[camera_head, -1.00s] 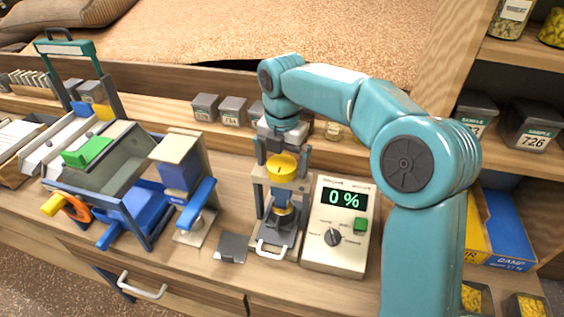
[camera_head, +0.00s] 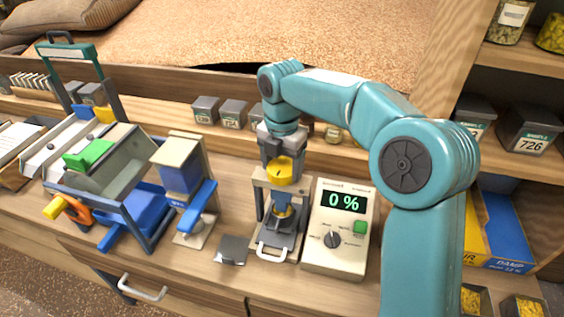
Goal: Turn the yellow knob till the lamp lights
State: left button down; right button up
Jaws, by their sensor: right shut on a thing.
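The yellow knob (camera_head: 284,174) is a round cap with a small dark mark, on top of a small upright grey-and-beige device at the middle of the bench. My right gripper (camera_head: 282,165) reaches down over it from above and is shut on it, with its fingers at the knob's sides and hiding part of it. My left gripper is not in view. I cannot pick out a lit lamp. The beige meter (camera_head: 322,262) to the right of the device reads 0 % and has a dark dial and a green square button.
A blue-and-beige dispenser (camera_head: 180,172) with a blue lever stands left of the device. The bucket elevator with a green block and an orange wheel (camera_head: 75,209) is farther left. Shelves with sample boxes (camera_head: 528,130) are at the right.

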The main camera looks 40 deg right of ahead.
jog(key=m, duration=0.1)
jog(key=m+p, duration=0.1)
jog(key=m, duration=0.1)
jog(key=m+p, duration=0.1)
jog(key=m, duration=0.1)
jog(key=shift+r, duration=0.3)
jog(key=m+p, duration=0.1)
jog(key=m, duration=0.4)
jog(key=shift+m, duration=0.3)
jog(key=m+p, duration=0.1)
jog(key=m, duration=0.4)
jog(key=shift+w+d+m, duration=0.1)
jog(key=shift+m, duration=0.2)
jog(key=m, duration=1.1)
jog(key=shift+m, duration=0.3)
jog(key=m, duration=0.6)
jog(key=m+b, duration=0.1)
jog(key=m, duration=0.5)
jog(key=shift+m, duration=0.4)
jog(key=m, duration=0.5)
jog(key=shift+m, duration=0.3)
